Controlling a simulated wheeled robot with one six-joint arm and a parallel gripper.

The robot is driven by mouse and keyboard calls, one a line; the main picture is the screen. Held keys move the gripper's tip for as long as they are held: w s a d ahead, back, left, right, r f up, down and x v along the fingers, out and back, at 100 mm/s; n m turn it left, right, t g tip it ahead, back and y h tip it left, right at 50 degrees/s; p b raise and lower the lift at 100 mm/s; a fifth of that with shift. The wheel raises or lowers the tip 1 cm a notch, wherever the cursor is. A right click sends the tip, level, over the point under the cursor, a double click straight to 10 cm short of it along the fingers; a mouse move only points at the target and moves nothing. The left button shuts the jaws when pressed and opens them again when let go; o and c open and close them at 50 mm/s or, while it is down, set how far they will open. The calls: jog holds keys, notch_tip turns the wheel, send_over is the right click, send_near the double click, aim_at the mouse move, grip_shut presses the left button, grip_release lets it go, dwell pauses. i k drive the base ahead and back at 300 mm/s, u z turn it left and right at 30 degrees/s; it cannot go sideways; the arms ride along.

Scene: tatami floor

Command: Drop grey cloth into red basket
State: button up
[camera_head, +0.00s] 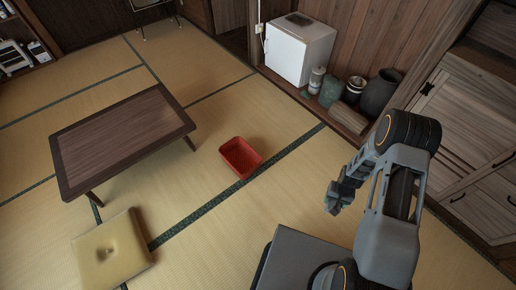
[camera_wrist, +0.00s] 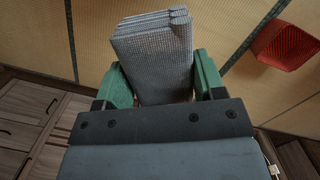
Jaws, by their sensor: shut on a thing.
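The grey cloth (camera_wrist: 155,50) is folded and sits between the two green fingers of my gripper (camera_wrist: 160,85) in the wrist view. My gripper is shut on it and holds it above the tatami. In the head view my gripper (camera_head: 338,198) hangs at the right, and the cloth is hard to make out there. The red basket (camera_head: 240,157) stands on the floor to the left of my gripper and apart from it. It also shows at the right edge of the wrist view (camera_wrist: 284,45). No cloth shows inside the basket in the head view.
A low wooden table (camera_head: 120,135) stands left of the basket, with a tan cushion (camera_head: 112,250) in front. A small white fridge (camera_head: 298,50), several jars (camera_head: 330,90) and wooden cabinets (camera_head: 470,140) line the back and right. Tatami around the basket is clear.

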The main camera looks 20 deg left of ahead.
aim_at(243, 162)
jog(key=i, duration=2.95)
jog(key=u, duration=4)
jog(key=i, duration=0.55)
jog(key=u, duration=0.05)
